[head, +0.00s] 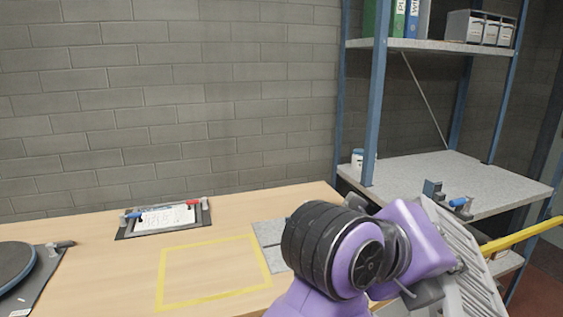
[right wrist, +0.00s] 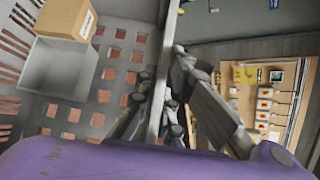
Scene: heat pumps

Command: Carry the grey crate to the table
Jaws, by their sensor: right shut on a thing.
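The grey crate (head: 478,282) shows slatted and tilted at the lower right in the head view, partly behind my purple right arm. In the right wrist view its perforated inside (right wrist: 125,45) holds a cardboard box (right wrist: 66,28) and a grey box (right wrist: 58,78). My right gripper (right wrist: 160,105) is shut on the crate's wall, one finger on each side. The wooden table (head: 110,275) stands at the left and middle of the head view, with a yellow outlined square (head: 162,278) on its top. The crate is right of that square. My left gripper is out of view.
A dark round plate (head: 14,265) sits at the left edge. A grey flat piece (head: 270,235) lies right of the square. A blue-framed shelf (head: 440,178) stands at the right. The yellow square is empty.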

